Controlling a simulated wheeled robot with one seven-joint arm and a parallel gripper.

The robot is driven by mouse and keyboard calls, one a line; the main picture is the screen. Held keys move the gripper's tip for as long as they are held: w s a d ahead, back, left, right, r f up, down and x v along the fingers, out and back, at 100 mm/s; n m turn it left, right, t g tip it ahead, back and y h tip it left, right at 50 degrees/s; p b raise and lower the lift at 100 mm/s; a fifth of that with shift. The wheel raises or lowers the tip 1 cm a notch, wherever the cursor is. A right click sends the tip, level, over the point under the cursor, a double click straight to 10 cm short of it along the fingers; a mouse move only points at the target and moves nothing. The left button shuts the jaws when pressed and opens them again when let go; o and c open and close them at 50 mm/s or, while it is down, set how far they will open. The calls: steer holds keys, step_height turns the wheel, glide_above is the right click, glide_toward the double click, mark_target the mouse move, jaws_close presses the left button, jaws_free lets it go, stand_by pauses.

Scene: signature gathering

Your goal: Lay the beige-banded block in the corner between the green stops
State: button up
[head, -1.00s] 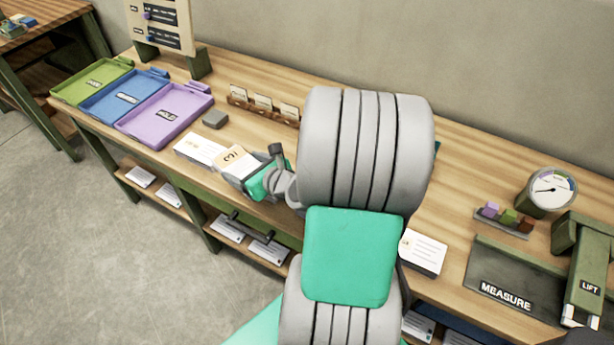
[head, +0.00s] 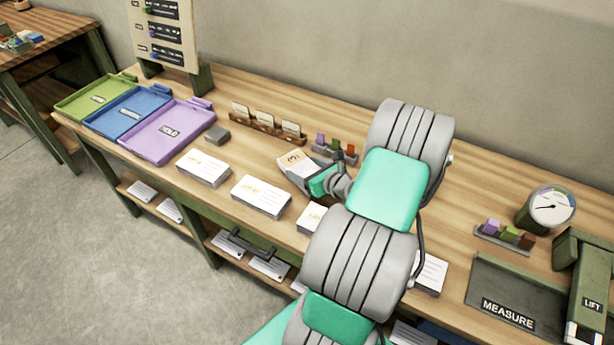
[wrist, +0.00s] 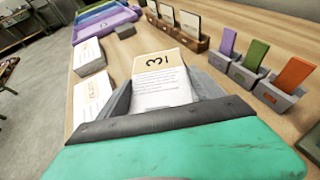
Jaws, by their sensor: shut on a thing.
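My gripper (head: 307,180) is shut on a white paper block with a beige band marked 3 (head: 294,162). In the wrist view the held block (wrist: 162,78) sits between the two grey fingers of my gripper (wrist: 160,92), its banded end pointing away from me. It appears to be above the wooden bench, behind the front row of blocks; I cannot tell its exact height.
Other paper blocks (head: 261,198) line the bench's front edge. A wooden card rack (head: 266,125) and a holder with coloured tabs (head: 334,150) stand behind. Trays (head: 167,131) lie at left; a measure mat (head: 512,297) and dial (head: 550,205) at right.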

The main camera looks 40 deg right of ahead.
steer(key=shift+w+d+f, duration=0.1)
steer(key=shift+d+f, duration=0.1)
steer(key=shift+f, duration=1.6)
steer(key=o, duration=1.2)
steer(key=shift+f, duration=0.2)
steer(key=o, duration=0.5)
steer(key=shift+r, duration=0.1)
steer(key=shift+c, duration=0.2)
